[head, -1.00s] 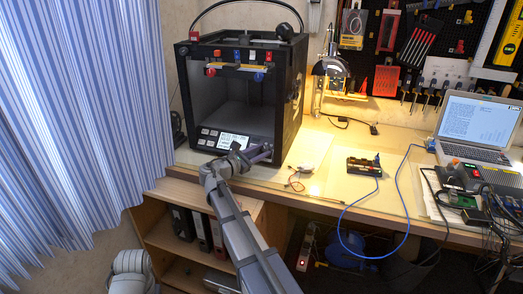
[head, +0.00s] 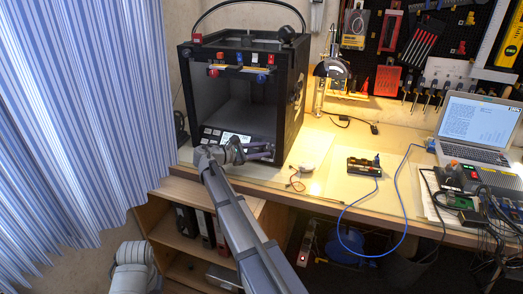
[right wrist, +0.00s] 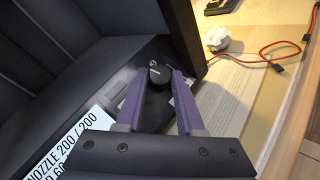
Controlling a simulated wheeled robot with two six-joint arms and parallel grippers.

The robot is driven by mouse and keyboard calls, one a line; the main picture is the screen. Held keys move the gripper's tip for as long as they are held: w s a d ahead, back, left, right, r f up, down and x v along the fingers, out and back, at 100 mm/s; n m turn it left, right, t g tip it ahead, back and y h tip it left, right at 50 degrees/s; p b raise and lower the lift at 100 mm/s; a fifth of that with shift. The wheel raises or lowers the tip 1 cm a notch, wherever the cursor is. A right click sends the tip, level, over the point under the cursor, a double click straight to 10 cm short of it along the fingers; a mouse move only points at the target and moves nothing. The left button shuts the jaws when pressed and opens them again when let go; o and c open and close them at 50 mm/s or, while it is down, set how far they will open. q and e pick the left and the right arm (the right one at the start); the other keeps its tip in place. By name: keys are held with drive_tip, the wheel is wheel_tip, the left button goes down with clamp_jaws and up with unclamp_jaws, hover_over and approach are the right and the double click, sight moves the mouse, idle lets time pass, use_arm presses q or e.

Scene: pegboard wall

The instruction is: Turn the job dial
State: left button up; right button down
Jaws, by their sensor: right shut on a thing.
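The 3D printer (head: 297,95) stands on the bench at the left in the head view. Its front panel has a lit display (head: 232,138), partly hidden by my arm; the display (right wrist: 62,140) also shows in the right wrist view, reading "NOZZLE 200 / 200". The job dial (right wrist: 158,74) is a small black round knob with a light mark, on the panel right of the display. My right gripper (head: 267,148) is at the panel, its purple fingers (right wrist: 158,84) shut on the dial from both sides. In the head view the dial is hidden. My left gripper is out of view.
A white lump with a red-and-black cable (head: 297,182) lies right of the printer. A small circuit board (head: 364,166) with a blue cable and a laptop (head: 475,125) stand further right. A shelf (head: 180,262) with binders is below the bench.

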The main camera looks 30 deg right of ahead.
drive_tip(key=c, duration=0.8)
unclamp_jaws()
drive_tip(key=p+v, duration=0.1)
drive_tip(key=v, duration=0.6)
drive_tip(key=shift+a+p, duration=0.3)
drive_tip(key=shift+a, duration=0.1)
